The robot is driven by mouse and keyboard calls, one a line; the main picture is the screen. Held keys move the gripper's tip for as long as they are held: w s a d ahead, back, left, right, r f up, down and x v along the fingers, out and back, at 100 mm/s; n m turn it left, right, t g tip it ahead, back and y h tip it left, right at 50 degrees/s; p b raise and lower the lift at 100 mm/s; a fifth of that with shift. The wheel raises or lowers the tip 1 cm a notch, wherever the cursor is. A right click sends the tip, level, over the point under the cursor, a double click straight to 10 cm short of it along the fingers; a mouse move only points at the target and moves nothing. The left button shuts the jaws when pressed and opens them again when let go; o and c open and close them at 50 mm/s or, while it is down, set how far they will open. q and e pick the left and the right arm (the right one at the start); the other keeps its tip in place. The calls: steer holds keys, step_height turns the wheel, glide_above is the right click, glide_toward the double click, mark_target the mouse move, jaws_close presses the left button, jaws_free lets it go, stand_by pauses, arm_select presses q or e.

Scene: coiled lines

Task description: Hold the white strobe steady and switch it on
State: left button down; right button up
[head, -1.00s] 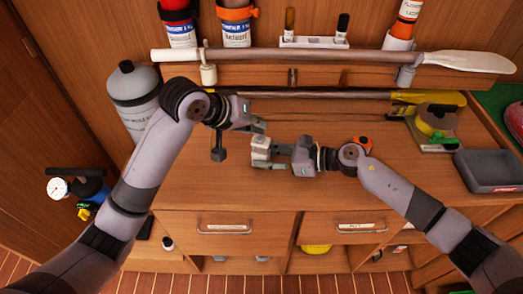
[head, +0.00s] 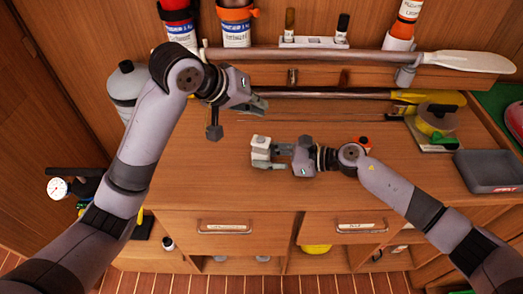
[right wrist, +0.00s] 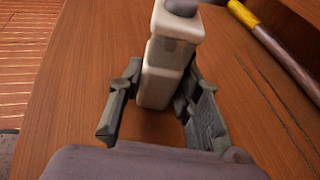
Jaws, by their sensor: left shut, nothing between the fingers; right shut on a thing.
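The white strobe (head: 261,149) is held upright over the wooden bench top, left of my right gripper. My right gripper (head: 268,156) is shut on it. In the right wrist view the strobe (right wrist: 161,75) stands between the two fingers (right wrist: 157,105), with a grey rounded part at its top. My left gripper (head: 262,103) is shut and empty, above the strobe in the head view and apart from it. I cannot make out a switch or a lit lamp on the strobe.
Paddles (head: 330,54) lie along the back of the bench (head: 215,185). A grey cylinder (head: 125,88) stands at the left. A tape roll (head: 436,120) and a grey tray (head: 490,171) are at the right. The front middle of the bench is clear.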

steer(key=o, duration=0.9)
steer(key=shift+o, duration=0.2)
steer(key=shift+d, duration=0.1)
